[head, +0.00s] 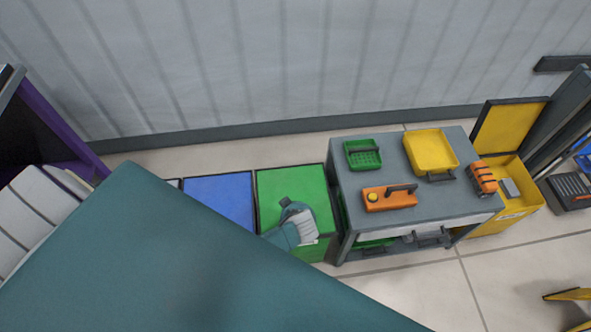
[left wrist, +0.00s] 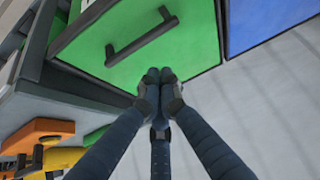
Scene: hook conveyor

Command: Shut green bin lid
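The green bin (head: 310,250) stands between the blue bin and the grey table. Its green lid (head: 285,180) lies flat over the top and looks closed. In the left wrist view the green lid (left wrist: 185,50) carries a dark bar handle (left wrist: 140,38). My left gripper (left wrist: 160,76) has its fingertips together with nothing seen between them, over the lid's dark-rimmed edge; whether it touches cannot be told. In the head view my left gripper (head: 297,214) is over the lid, and my teal arm hides the bin's lower left. My right gripper is not in view.
A blue-lidded bin (head: 220,198) stands left of the green one. A corrugated wall (head: 270,60) runs behind.

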